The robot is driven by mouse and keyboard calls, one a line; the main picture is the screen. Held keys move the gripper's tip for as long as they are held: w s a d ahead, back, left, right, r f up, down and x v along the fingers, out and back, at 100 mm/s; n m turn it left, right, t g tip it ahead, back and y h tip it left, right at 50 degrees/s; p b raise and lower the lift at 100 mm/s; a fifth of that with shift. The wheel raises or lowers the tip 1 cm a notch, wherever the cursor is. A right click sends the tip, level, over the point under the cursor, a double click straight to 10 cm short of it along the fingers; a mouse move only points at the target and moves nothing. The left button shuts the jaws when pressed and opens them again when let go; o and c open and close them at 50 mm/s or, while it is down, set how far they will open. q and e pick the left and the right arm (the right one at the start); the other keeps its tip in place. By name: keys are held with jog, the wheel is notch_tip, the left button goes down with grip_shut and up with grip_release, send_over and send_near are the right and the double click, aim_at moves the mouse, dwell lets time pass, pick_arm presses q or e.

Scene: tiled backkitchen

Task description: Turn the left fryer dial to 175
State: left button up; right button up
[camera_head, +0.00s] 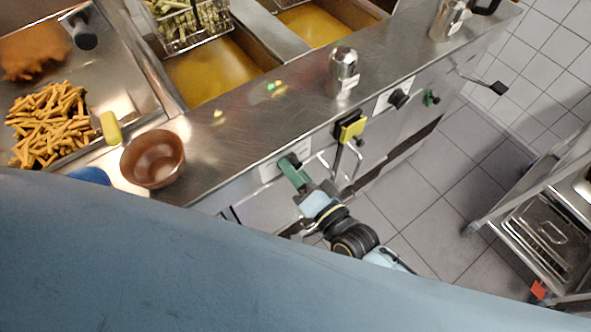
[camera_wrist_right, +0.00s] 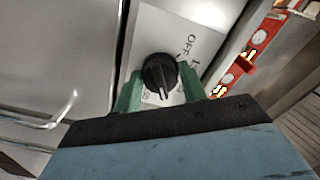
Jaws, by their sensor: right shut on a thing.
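The left fryer dial (camera_wrist_right: 158,70) is a round black knob on a pale label plate (camera_wrist_right: 205,42) in the right wrist view. The word OFF shows on the plate at the knob's upper right; other markings are partly hidden or too small to read. The knob's white pointer line points toward the bottom of that picture. My right gripper (camera_wrist_right: 161,80) has its green fingers on both sides of the knob, shut on it. In the head view the right gripper (camera_head: 292,170) is at the fryer's front panel, mostly covering the dial. My left gripper is not in view.
A second black dial (camera_head: 398,98) sits further right on the front panel, past a yellow-and-black item (camera_head: 350,128). A brown bowl (camera_head: 152,158) and a metal shaker (camera_head: 342,72) stand on the counter. A metal cart (camera_head: 545,225) stands at the right; tiled floor (camera_head: 425,210) lies between.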

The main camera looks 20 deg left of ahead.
dwell(0.5)
jog(key=o, duration=1)
jog(key=shift+c, duration=0.2)
jog(key=v, duration=1.3)
jog(key=shift+s+d+p, duration=0.15)
jog(key=shift+p, duration=0.3)
